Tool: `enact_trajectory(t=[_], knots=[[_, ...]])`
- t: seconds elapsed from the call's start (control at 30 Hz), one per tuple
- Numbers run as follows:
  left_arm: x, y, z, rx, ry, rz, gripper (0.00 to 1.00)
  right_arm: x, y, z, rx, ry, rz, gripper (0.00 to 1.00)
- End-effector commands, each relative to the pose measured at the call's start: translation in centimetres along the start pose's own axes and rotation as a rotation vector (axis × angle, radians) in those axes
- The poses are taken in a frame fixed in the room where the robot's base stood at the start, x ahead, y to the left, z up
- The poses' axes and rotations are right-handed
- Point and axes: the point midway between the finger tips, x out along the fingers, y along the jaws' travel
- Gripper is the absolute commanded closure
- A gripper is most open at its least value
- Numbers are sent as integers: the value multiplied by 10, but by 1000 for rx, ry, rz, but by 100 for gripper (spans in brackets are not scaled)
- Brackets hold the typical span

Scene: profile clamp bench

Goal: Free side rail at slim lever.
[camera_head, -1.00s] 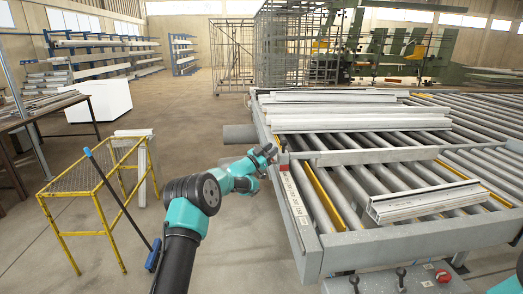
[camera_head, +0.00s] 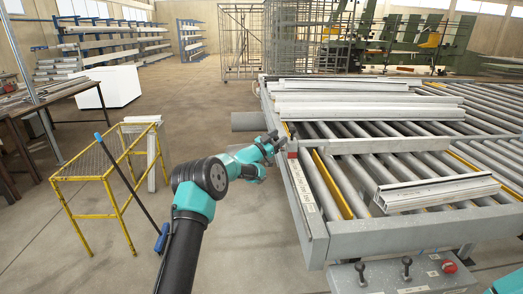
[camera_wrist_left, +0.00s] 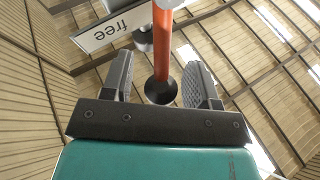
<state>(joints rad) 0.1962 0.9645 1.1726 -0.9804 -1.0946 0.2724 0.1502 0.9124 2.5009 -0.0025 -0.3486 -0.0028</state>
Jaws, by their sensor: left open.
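My left gripper (camera_head: 270,143) is at the left edge of the roller table, beside a small red part (camera_head: 292,155). In the left wrist view my left gripper (camera_wrist_left: 161,66) is open, its two dark pads apart. A slim orange-red lever (camera_wrist_left: 163,32) with a black ball end (camera_wrist_left: 160,91) comes down between the pads, with gaps on both sides. A white plate (camera_wrist_left: 118,27) marked "free", upside down, is beside the lever. The grey side rail (camera_head: 306,200) runs along the table's left edge and bears a white label strip. My right gripper is out of view.
Pale profiles lie on the roller table (camera_head: 420,238), at the back and the right. A control box (camera_head: 400,276) with black knobs and a red button stands at the front. A yellow trestle (camera_head: 88,178) stands left of my arm.

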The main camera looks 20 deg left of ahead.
Motion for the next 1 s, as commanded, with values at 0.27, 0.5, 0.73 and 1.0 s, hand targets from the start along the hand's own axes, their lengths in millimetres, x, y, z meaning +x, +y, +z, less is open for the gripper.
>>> enact_trajectory(t=[0.27,0.5,0.73,1.0], knots=[[-36,-1,0,-2,-3,-2,46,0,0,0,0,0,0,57],[-80,0,0,-2,-2,-2,46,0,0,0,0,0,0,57],[-125,-1,0,-2,-3,-3,46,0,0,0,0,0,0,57],[-162,0,0,-1,-1,-1,46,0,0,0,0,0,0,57]])
